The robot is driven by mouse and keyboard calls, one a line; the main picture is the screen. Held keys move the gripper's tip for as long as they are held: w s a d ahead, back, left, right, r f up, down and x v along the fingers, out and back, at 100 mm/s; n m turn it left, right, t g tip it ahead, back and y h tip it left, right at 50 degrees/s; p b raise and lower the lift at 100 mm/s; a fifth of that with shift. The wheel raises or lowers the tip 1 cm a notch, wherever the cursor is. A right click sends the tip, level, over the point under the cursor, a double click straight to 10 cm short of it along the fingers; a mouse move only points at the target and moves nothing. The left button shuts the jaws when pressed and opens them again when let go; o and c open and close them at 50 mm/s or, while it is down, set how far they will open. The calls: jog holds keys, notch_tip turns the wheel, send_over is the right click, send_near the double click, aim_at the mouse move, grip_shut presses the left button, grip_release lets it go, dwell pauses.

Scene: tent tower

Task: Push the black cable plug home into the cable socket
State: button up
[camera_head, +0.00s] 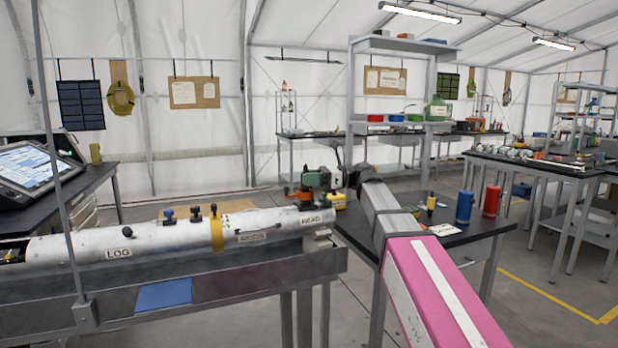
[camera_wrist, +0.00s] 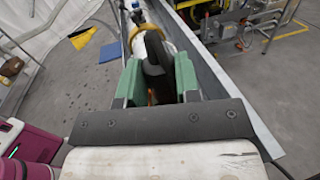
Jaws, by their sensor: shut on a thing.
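My gripper (camera_wrist: 157,68) has two green fingers shut on a dark, curved thing, apparently the black cable plug (camera_wrist: 155,48). The plug stands up between the fingers in the wrist view. In the head view my gripper (camera_head: 309,181) is above the right end of a long silver tube (camera_head: 150,240), near its HEAD label. The plug is too small to make out there. I cannot pick out the cable socket in either view; the fingers and plug may hide it. I cannot tell whether the plug touches it.
The tube lies along a grey trough bench (camera_head: 230,288) and carries small dark knobs and a yellow band (camera_head: 217,232). A dark table (camera_head: 470,235) with blue (camera_head: 464,207) and red (camera_head: 491,201) canisters stands to the right. A tablet screen (camera_head: 30,168) is at left.

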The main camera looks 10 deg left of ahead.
jog(key=shift+f, duration=0.1)
jog(key=o, duration=1)
jog(key=shift+d, duration=0.1)
jog(key=v, duration=1)
jog(key=shift+w+d, duration=0.1)
jog(key=shift+d, duration=0.2)
